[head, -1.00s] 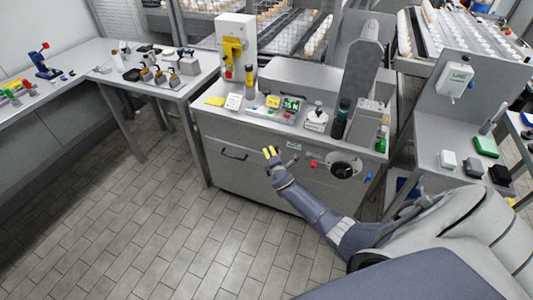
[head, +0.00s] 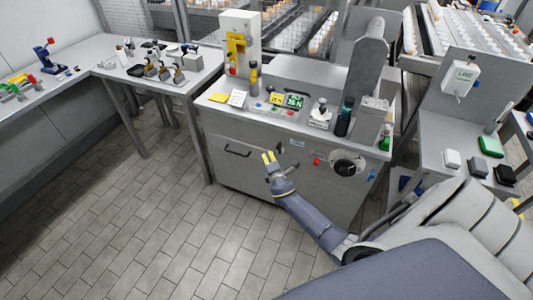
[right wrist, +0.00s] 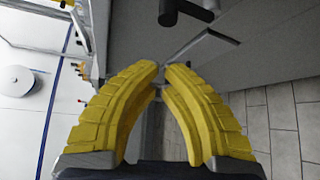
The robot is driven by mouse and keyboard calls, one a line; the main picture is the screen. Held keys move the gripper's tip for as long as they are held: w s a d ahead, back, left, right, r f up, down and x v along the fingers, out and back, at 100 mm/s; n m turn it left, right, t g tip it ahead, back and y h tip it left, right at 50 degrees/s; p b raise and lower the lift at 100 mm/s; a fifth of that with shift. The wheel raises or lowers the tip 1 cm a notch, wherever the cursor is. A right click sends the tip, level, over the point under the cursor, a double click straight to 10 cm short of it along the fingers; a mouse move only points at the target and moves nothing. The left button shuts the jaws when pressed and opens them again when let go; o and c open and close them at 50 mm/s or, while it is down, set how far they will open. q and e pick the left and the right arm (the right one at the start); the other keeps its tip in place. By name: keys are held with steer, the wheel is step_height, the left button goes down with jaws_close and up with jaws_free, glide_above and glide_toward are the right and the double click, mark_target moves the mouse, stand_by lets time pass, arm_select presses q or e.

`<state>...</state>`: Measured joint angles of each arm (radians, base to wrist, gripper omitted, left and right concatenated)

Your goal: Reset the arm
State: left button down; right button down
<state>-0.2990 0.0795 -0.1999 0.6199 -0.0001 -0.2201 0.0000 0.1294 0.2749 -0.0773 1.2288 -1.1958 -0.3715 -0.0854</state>
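My right gripper (head: 268,157) has yellow fingers and hangs in front of the grey workbench cabinet (head: 235,180), above the tiled floor. In the right wrist view the two ridged yellow fingers (right wrist: 162,70) arch inward and their tips come nearly together, with nothing seen between them. My right arm reaches in from the lower right. My left gripper is in neither view now.
The cabinet's dark handle (head: 237,151) and round black port (head: 347,164) face my right gripper. Bottles and small devices crowd the worktop. A side table (head: 478,205) stands right. Tiled floor (head: 150,235) is open at left.

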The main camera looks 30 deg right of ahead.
steer(key=s+a+f+m+g+y, duration=0.1)
steer(key=s+a+f+m+g, duration=0.2)
steer(key=s+f, duration=0.65)
steer(key=s+a+f+m+g+y, duration=0.1)
steer(key=s+a+f+m+g, duration=0.15)
steer(key=s+f, duration=0.75)
steer(key=s+a+f+m+g+y, duration=0.2)
steer(key=s+a+f+m, duration=0.2)
steer(key=s+f, duration=0.6)
steer(key=s+a+f+m+g, duration=0.1)
steer(key=s+a+f+g, duration=0.1)
steer(key=s, duration=0.9)
steer(key=s+a+f+m+g+y, duration=0.1)
steer(key=s+a+f, duration=0.3)
steer(key=s, duration=0.6)
steer(key=s+a+f+m+g, duration=0.1)
steer(key=s+a+f+g, duration=0.1)
steer(key=s+f, duration=0.5)
steer(key=s+a, duration=0.1)
steer(key=s, duration=0.3)
steer(key=shift+s+a+m+g, duration=0.3)
steer(key=shift+a+m+g, duration=0.05)
steer(key=shift+a, duration=0.05)
